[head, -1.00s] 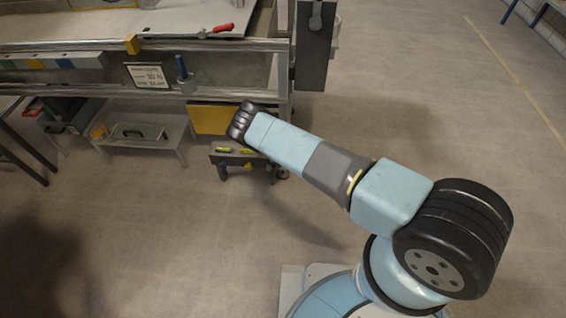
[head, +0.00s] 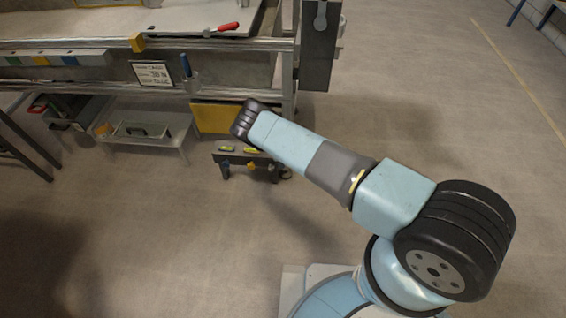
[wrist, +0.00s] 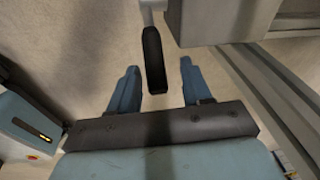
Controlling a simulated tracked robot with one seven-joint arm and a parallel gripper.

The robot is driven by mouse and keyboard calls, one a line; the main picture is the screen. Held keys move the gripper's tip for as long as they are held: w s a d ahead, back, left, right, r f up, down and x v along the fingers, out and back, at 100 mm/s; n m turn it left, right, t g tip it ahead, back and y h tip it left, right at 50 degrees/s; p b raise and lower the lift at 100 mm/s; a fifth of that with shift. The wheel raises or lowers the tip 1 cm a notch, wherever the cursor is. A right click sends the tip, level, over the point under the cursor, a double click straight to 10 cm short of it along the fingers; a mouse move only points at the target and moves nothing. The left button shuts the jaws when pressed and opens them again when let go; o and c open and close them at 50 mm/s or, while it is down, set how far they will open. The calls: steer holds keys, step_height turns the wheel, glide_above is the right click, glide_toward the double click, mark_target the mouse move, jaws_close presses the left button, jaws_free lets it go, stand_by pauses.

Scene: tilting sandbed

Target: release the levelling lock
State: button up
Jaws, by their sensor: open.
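In the wrist view, a lever with a black grip (wrist: 153,60) hangs from a pale metal arm beside a grey box (wrist: 225,18). This looks like the levelling lock. My gripper (wrist: 156,72) is open, with one blue finger on each side of the black grip as seen from the wrist. The grip appears apart from both fingers; its depth between them cannot be told. In the head view, my gripper is hidden and only my arm shows in front of the sandbed frame (head: 240,44). A grey lever (head: 321,17) shows on a dark box there; I cannot tell if it is the same one.
Metal rails (wrist: 275,95) run close at the right of the wrist view. A red-handled tool (head: 228,27) lies on the sandbed's top. A blue-handled tool (head: 186,66) stands beside a label card (head: 152,73). A low dark stand (head: 245,158) is below.

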step_height(320, 180, up, 13)
steer(key=s+a, duration=0.2)
steer(key=shift+s+a, duration=0.2)
steer(key=shift+a, duration=0.15)
steer(key=shift+r, duration=0.1)
